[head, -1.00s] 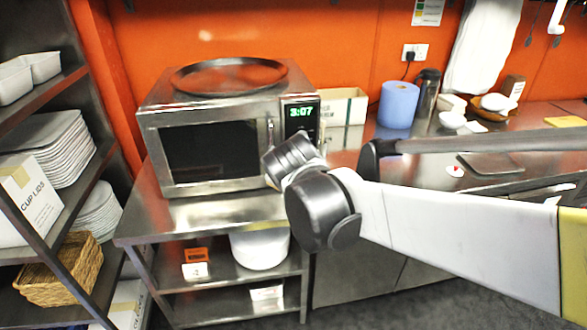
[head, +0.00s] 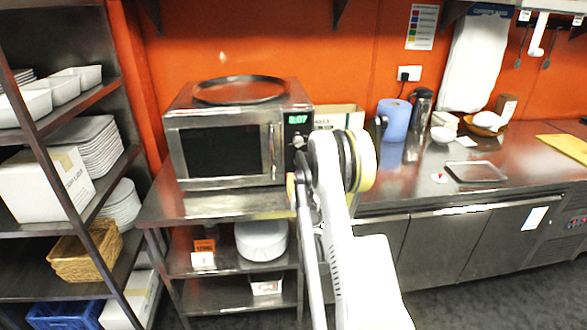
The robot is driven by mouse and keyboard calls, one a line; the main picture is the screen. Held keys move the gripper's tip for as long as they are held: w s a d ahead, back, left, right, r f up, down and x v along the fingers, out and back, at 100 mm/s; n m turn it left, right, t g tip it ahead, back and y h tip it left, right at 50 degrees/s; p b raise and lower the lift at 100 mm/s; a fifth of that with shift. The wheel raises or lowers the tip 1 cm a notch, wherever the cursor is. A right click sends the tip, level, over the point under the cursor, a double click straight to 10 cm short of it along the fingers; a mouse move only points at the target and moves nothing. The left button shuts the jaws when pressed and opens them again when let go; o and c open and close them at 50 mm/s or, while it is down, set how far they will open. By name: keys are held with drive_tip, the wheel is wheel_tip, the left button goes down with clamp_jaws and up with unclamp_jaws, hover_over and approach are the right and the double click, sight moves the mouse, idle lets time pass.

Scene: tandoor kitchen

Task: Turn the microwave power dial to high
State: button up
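The microwave (head: 222,150) is a steel box with a dark glass door, standing on a steel shelf unit against the orange wall. Its door looks shut, with an upright handle at its right edge. The control panel, right of the door, has a green display (head: 298,119) that seems to read 3:07. A round dial (head: 299,141) shows just below the display; its setting is too small to read. My arm rises from the bottom of the view and covers the lower part of the panel. My gripper is mostly hidden around there, so its fingers and any contact with the dial cannot be made out.
A round dark tray (head: 239,90) lies on the microwave. A shelf rack (head: 108,180) with dishes and boxes stands at the left. On the counter (head: 420,180) at the right are a blue roll (head: 394,120), a flask (head: 420,112) and bowls. Floor is free at lower right.

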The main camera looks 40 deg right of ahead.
sight(299, 165)
drive_tip(key=b+x, duration=0.1)
drive_tip(key=x, duration=0.9)
drive_tip(key=shift+w+d+f+b, duration=0.2)
drive_tip(key=shift+w+d+b, duration=0.05)
drive_tip(key=shift+w+b, duration=0.1)
clamp_jaws()
